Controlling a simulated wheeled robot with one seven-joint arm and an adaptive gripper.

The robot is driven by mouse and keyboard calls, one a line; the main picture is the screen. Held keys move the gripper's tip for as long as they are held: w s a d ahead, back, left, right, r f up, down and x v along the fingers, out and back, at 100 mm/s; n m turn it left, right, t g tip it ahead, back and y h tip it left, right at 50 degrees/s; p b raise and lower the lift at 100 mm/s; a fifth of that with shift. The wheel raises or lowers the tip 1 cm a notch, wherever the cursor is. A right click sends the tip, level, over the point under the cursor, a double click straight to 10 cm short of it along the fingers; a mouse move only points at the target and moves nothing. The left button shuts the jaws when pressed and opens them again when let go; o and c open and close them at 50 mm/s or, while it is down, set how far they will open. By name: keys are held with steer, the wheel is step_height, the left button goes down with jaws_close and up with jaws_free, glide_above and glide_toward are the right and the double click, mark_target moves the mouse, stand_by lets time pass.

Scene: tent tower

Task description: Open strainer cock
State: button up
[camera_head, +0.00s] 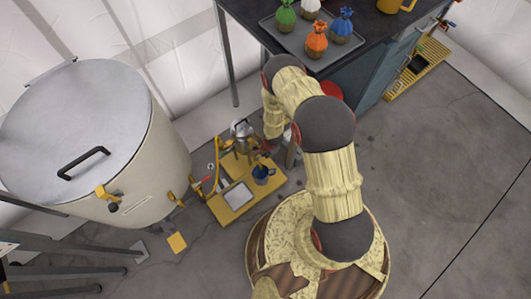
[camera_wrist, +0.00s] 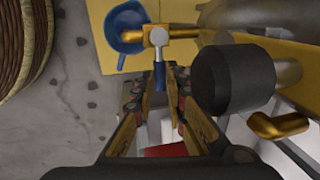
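In the wrist view, the strainer cock (camera_wrist: 157,38) is a brass valve with a pale stem and a blue-tipped handle (camera_wrist: 160,74). The handle points towards my gripper (camera_wrist: 159,86). My fingers stand on either side of the blue tip, with some gap showing, so the gripper looks open. I cannot tell whether either finger touches the handle. A blue cup (camera_wrist: 124,27) lies beyond the cock. In the head view, the cup (camera_head: 262,176) sits on a yellow stand (camera_head: 217,208) beside a metal vessel (camera_head: 243,132). My arm partly covers this area, and the gripper is hard to make out there.
A large lidded vat (camera_head: 75,125) with brass fittings stands left of the stand. A dark table (camera_head: 385,30) with a tray (camera_head: 292,43) of coloured cloth-topped jars is behind. In the wrist view, a black cylinder (camera_wrist: 232,80) sits close right of my fingers. Grey floor is clear at right.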

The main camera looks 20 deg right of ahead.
jaws_close()
